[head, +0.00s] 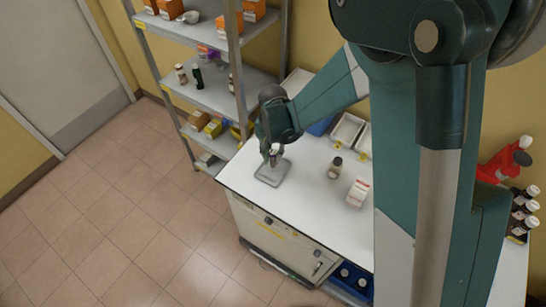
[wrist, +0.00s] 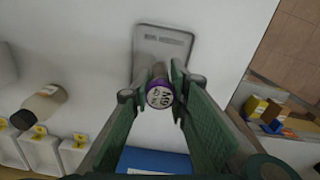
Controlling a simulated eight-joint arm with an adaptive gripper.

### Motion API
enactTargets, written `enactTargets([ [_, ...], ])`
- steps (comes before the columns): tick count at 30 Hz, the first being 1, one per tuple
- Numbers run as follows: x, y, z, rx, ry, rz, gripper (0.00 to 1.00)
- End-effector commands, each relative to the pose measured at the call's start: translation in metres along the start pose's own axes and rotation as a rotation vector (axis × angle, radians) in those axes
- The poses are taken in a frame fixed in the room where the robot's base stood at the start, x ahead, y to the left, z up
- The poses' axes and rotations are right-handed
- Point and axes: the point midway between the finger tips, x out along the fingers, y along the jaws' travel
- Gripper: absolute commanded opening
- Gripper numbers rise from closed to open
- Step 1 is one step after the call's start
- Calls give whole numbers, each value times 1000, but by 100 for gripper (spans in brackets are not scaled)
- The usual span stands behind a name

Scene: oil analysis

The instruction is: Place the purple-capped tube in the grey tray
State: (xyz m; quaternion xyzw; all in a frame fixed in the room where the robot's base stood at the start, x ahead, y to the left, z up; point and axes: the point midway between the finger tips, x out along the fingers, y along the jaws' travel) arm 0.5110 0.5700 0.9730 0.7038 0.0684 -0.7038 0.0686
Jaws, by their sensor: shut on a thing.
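My gripper (wrist: 157,88) is shut on the purple-capped tube (wrist: 160,96), seen end-on in the wrist view with a pale marked top and a purple rim. The fingers press it from both sides. The grey tray (wrist: 163,42) lies flat on the white bench just beyond the fingertips and looks empty. In the head view my gripper (head: 272,152) is over the far part of the grey tray (head: 270,177), near the bench's left end. The tube's lower part is hidden in the wrist view, so its gap to the tray is unclear.
White bins (head: 347,131) stand behind. A shelf rack (head: 210,95) is close on the left. A blue item (wrist: 155,160) lies below the fingers in the wrist view.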

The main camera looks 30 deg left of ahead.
Motion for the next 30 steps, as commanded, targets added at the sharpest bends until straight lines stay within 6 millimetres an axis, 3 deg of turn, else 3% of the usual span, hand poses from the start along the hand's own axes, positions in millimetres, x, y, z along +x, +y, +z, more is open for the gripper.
enactTargets([
  [19, 12, 0, 0, 0, 0, 0, 6],
  [20, 12, 0, 0, 0, 0, 0, 21],
  [23, 11, 0, 0, 0, 0, 0, 33],
  [30, 11, 0, 0, 0, 0, 0, 33],
])
